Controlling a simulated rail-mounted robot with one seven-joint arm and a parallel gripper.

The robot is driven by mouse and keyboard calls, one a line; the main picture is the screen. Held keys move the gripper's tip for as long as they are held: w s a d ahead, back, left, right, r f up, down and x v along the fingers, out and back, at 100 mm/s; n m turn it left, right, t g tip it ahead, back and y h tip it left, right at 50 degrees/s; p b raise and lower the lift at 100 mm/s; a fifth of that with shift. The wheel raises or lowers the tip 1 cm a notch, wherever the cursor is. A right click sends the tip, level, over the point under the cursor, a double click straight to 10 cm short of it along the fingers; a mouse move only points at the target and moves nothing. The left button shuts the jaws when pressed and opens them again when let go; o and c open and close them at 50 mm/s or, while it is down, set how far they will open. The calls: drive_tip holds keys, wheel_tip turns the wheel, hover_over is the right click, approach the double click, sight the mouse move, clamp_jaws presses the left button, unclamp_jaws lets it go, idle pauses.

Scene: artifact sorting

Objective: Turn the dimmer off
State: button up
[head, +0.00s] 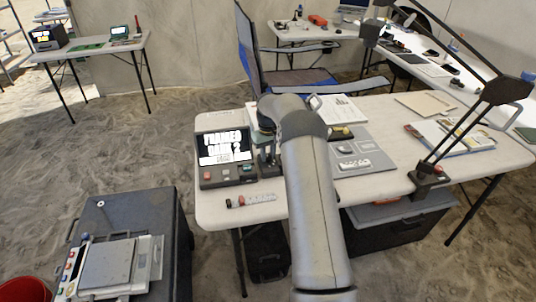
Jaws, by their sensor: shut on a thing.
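My arm reaches over the white table, and my gripper (268,158) points down just right of a dark console (222,183). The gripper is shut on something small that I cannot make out. The console has a lit screen (224,147) with white lettering, and a red button and other small controls along its front. I cannot tell for certain which part is the dimmer. A grey panel (378,160) with white fittings lies to the right of my arm. My wrist and forearm hide part of the table between the console and this panel.
A lamp with a jointed dark arm (466,125) stands at the right. Papers (338,108) lie behind my arm. A dark case (120,215) with a scale-like device stands at the lower left.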

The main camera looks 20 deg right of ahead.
sight(268, 156)
drive_tip(key=shift+r, duration=0.1)
drive_tip(key=o, duration=1)
wheel_tip(268, 156, up, 17)
drive_tip(key=shift+r, duration=0.15)
